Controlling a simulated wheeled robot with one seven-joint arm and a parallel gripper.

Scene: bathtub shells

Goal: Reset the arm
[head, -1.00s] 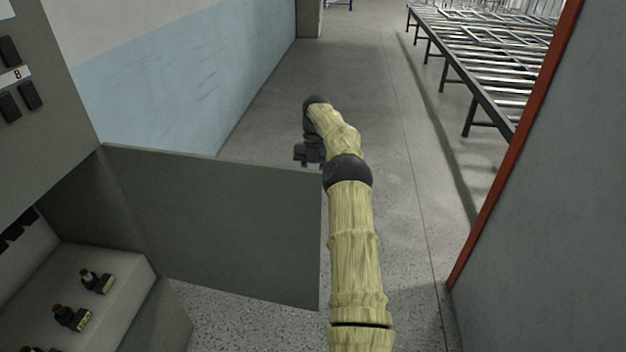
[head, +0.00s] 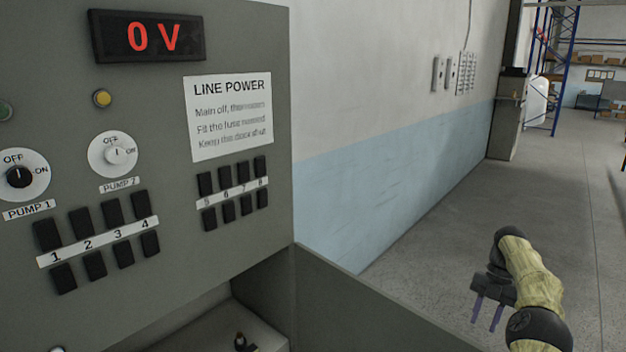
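My arm shows at the lower right, with its pale yellow-green bark-like links and dark joints. My gripper (head: 483,325) points downward at the arm's end. Its two purple fingers are apart, with nothing between them. It hangs over the grey floor (head: 580,220), to the right of the open cabinet door (head: 345,305). The rest of the arm is cut off by the lower edge.
The grey control panel (head: 180,220) fills the left, with a display (head: 148,37) reading 0 V, pump knobs, black fuse blocks and a LINE POWER notice (head: 230,118). A blue-and-white wall runs behind it. Floor at right is clear.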

